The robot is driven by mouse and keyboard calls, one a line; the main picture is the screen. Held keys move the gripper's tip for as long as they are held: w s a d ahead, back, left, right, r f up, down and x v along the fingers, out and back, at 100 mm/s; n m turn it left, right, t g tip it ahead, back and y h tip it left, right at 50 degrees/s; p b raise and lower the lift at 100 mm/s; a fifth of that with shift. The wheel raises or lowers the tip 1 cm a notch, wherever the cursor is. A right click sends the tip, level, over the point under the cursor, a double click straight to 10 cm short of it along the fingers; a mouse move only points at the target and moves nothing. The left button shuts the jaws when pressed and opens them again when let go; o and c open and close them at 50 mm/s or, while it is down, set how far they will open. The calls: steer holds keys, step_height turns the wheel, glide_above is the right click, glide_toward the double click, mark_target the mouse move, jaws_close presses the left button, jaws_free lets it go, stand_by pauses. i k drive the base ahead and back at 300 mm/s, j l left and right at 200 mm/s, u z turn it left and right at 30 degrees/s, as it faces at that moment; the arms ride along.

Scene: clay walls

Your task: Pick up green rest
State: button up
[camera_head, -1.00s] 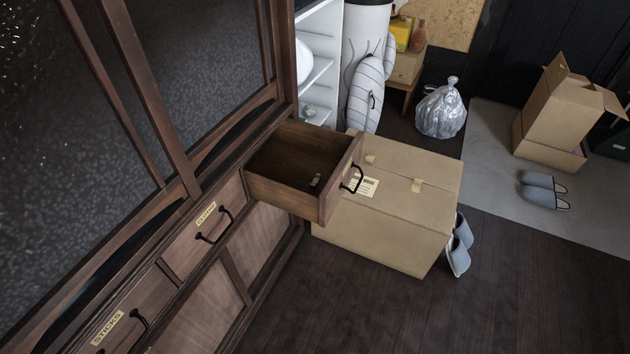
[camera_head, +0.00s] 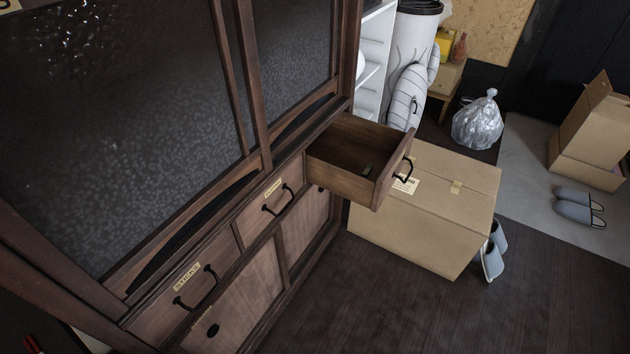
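A small greenish object (camera_head: 367,170), perhaps the green rest, lies in the open top drawer (camera_head: 340,160) of the dark wooden cabinet, near the drawer's front panel. It is tiny and partly in shade, so its shape is hard to make out. My gripper is not in view.
Two closed drawers (camera_head: 194,290) and (camera_head: 273,199) with black handles sit left of the open one. A large cardboard box (camera_head: 430,225) stands behind and right of the open drawer. Slippers (camera_head: 493,250) lie beside the box. Dark floor (camera_head: 390,310) in front is clear.

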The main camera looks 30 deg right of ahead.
mark_target(368, 171)
steer(key=i+l+u, duration=0.15)
steer(key=u, duration=0.15)
steer(key=i+l+u, duration=0.1)
steer(key=l+u, duration=0.2)
steer(key=i+l+u, duration=0.1)
steer(key=l+u, duration=0.25)
steer(key=i+l, duration=0.1)
steer(key=l, duration=0.55)
steer(key=i+l+u, duration=0.15)
steer(key=l, duration=0.55)
steer(key=k+j, duration=0.05)
